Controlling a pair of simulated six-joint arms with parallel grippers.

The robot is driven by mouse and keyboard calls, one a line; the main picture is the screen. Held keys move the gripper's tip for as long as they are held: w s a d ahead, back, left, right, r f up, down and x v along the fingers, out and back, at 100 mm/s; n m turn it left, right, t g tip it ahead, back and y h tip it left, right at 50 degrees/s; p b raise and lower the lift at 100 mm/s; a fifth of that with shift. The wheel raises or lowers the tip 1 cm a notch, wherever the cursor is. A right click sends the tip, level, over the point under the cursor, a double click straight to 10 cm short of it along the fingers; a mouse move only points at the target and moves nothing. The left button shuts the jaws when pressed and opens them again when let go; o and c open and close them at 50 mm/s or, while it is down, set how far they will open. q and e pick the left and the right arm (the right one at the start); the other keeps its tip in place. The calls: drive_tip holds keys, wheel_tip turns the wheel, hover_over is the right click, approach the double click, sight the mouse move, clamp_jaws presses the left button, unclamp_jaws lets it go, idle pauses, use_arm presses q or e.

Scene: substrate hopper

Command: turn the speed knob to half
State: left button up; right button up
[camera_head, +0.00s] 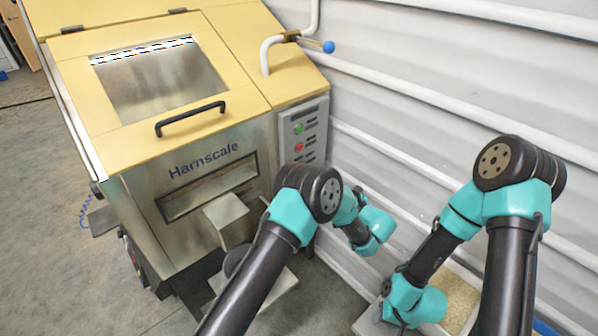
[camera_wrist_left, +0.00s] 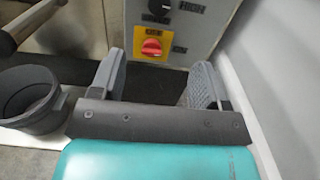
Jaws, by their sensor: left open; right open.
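The speed knob (camera_wrist_left: 159,8) is a dark round knob at the top of the left wrist view, cut by the frame edge, with a HIGH label to its right. Its pointer setting cannot be read. It sits on the grey control panel (camera_wrist_left: 190,35), which also shows in the head view (camera_head: 303,130); there my left arm hides the lower part. My left gripper (camera_wrist_left: 157,85) is open and empty, fingers apart, below and short of the panel. My right gripper (camera_head: 388,309) is low at the right, by a grain box; its fingers are hard to make out.
A red switch on a yellow plate (camera_wrist_left: 152,45) is just below the knob. A dark round cup (camera_wrist_left: 28,98) is left of my left gripper. The Harnscale hopper (camera_head: 125,150) fills the left. The grain box (camera_head: 458,298) and white wall (camera_head: 440,80) bound the right.

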use_arm(q)
drive_tip(key=shift+a, duration=0.1)
drive_tip(key=x, duration=1.7)
drive_tip(key=shift+w+f, duration=0.15)
drive_tip(key=shift+w, duration=0.05)
drive_tip(key=shift+c, duration=0.2)
drive_tip(key=c, duration=0.9)
